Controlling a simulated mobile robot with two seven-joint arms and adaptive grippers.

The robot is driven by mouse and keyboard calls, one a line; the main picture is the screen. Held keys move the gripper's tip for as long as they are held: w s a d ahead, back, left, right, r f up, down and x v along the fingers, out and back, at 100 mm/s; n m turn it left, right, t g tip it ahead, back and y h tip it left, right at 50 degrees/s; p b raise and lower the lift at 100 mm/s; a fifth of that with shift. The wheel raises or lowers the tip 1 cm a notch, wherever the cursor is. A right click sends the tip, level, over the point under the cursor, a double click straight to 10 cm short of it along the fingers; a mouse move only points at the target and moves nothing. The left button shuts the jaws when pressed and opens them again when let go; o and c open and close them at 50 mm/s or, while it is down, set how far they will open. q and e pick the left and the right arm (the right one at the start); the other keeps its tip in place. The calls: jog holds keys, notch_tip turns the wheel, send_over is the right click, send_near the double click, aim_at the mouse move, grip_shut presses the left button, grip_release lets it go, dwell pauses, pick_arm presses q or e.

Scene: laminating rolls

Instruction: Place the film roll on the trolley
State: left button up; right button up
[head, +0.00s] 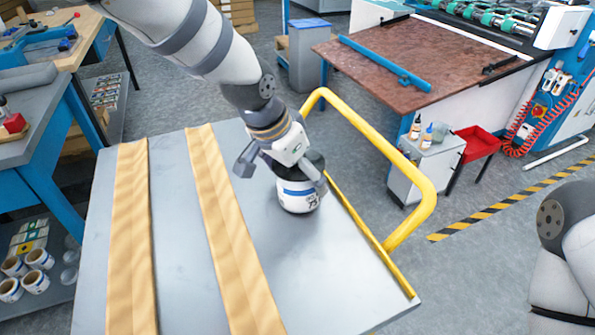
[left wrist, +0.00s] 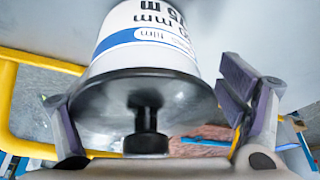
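The film roll (head: 297,196) is white with a blue band and dark print, and has a black top. It appears to stand upright on the grey trolley deck (head: 325,265), near the yellow handle. My left gripper (head: 283,173) is directly above it, fingers spread wide to either side of its top. In the left wrist view the roll (left wrist: 150,35) shows its black end disc and central knob between the open fingers (left wrist: 150,105). A gap shows beside the right finger; contact at the left finger is unclear. Only part of my right arm shows at the right edge; its gripper is outside the view.
Two tan padded strips (head: 133,240) (head: 232,235) run along the trolley deck left of the roll. The yellow handle (head: 425,195) rises at the deck's right side. A blue bench (head: 40,120) stands left. A small grey cabinet with bottles (head: 425,165) stands beyond the handle.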

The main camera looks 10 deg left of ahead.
pick_arm(q)
jog(key=p+v, duration=0.2)
jog(key=v, duration=0.9)
jog(key=shift+r, duration=0.4)
jog(key=shift+s+a+r, duration=0.1)
jog(key=shift+s+r, duration=0.05)
jog(key=shift+r, duration=0.1)
pick_arm(e)
jog(key=shift+w+r+t, duration=0.5)
jog(key=shift+w+r, duration=0.7)
jog(key=shift+w, duration=0.05)
pick_arm(q)
jog(key=shift+f, duration=0.1)
